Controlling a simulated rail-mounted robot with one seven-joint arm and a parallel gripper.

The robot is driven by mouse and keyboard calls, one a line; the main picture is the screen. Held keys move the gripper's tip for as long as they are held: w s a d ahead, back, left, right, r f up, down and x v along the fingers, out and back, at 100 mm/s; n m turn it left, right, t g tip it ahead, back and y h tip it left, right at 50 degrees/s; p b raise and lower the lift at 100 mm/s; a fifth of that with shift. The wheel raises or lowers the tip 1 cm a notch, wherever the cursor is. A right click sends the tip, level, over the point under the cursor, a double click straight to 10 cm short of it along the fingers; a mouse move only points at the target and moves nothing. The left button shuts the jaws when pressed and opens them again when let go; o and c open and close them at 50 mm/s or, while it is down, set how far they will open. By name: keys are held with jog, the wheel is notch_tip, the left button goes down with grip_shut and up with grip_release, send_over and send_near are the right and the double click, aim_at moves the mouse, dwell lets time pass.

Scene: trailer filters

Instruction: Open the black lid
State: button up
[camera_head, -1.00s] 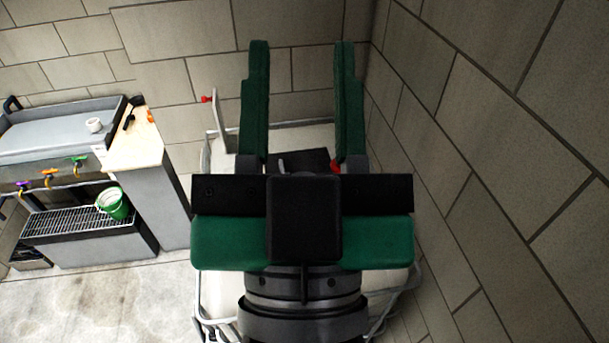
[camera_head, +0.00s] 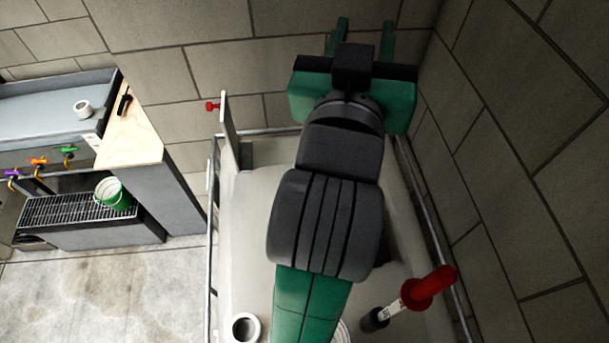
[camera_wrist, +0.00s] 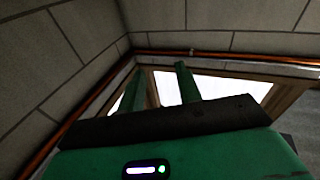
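I cannot make out the black lid in either current view; my arm covers the middle of the white tank (camera_head: 250,220). My green gripper (camera_head: 364,30) is at the far end of the arm, near the back wall corner. Its two fingers stand apart with nothing visible between them. In the wrist view the fingers of my gripper (camera_wrist: 161,80) are also apart, pointing up toward bright window-like openings (camera_wrist: 225,85).
A red-handled valve (camera_head: 428,288) stands at the tank's right front. A white pipe end (camera_head: 243,327) is at its left front. Metal rails (camera_head: 430,225) edge the tank. Walls close in behind and right. A worktop (camera_head: 133,130) and green bucket (camera_head: 114,195) are left.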

jog(key=w+d+f+g, duration=0.1)
jog(key=w+f+g, duration=0.2)
jog(key=f, duration=0.4)
jog(key=w+d+f+g, duration=0.1)
jog(key=w+f+g, duration=0.25)
jog(key=f, duration=0.35)
jog(key=s+a+f+n+g, duration=0.1)
jog(key=f+g, duration=0.3)
jog(key=f, duration=0.6)
jog(key=s+a+f+n+g+y, duration=0.1)
jog(key=s+a+f+g, duration=0.1)
jog(key=f, duration=0.9)
jog(key=s+a+f+n+g, duration=0.1)
jog(key=s+a+f+g, duration=0.1)
jog(key=f+g, duration=0.4)
jog(key=shift+a+f+y+b, duration=0.1)
jog(key=shift+a+f, duration=0.2)
jog(key=shift+f, duration=0.45)
jog(key=shift+a+f+y+b, duration=0.1)
jog(key=shift+a+f, duration=0.2)
jog(key=shift+f, duration=0.45)
jog(key=shift+a+f+y+b, duration=0.1)
jog(key=shift+a+f, duration=0.2)
jog(key=shift+f, duration=0.45)
jog(key=shift+c, duration=0.2)
grip_shut()
